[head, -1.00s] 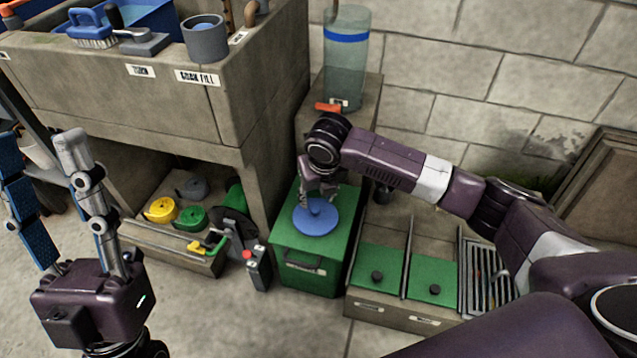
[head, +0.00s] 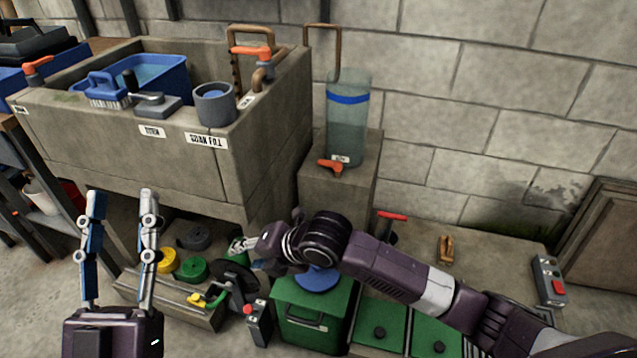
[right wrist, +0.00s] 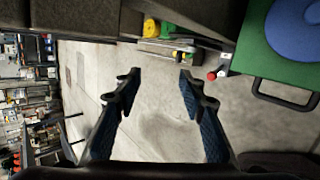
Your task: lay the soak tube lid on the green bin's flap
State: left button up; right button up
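The soak tube lid, a blue disc (head: 317,281), lies flat on the green top flap (right wrist: 258,50) of the green bin (head: 297,326). My right forearm hides part of it in the head view; the disc also shows at the top right of the right wrist view (right wrist: 298,28). My right gripper (head: 240,245) is left of the lid and apart from it. The right wrist view shows its fingers (right wrist: 159,74) spread, with nothing between them. My left gripper (head: 119,194) is raised at the lower left, open and empty.
The clear soak tube (head: 348,128) with a blue band stands on a concrete block behind the bin. A concrete sink (head: 170,175) is at the left, over a low tray with hose rolls (head: 193,270). Green-lidded compartments (head: 378,325) adjoin the bin's right.

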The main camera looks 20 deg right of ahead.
jog(key=s+a+r+m+t+y, duration=0.1)
jog(key=a+r+m+t+y, duration=0.15)
jog(key=r+m, duration=0.35)
jog(key=s+a+r+m+t+y, duration=0.15)
jog(key=r+m+t, duration=0.25)
jog(key=r, duration=0.4)
jog(key=s+d+r+m+t+h, duration=0.2)
jog(key=s+d+r+m+t, duration=0.3)
jog(key=d+r+m, duration=0.3)
jog(key=s+d+r+m+t+h, duration=0.1)
jog(key=s+d+r+m+t, duration=0.4)
jog(key=d+r+m, duration=0.3)
jog(key=shift+r+m+t+h, duration=0.2)
jog(key=shift+m+t+h, duration=0.15)
jog(key=shift+t, duration=0.3)
jog(key=shift+w+a+f, duration=0.1)
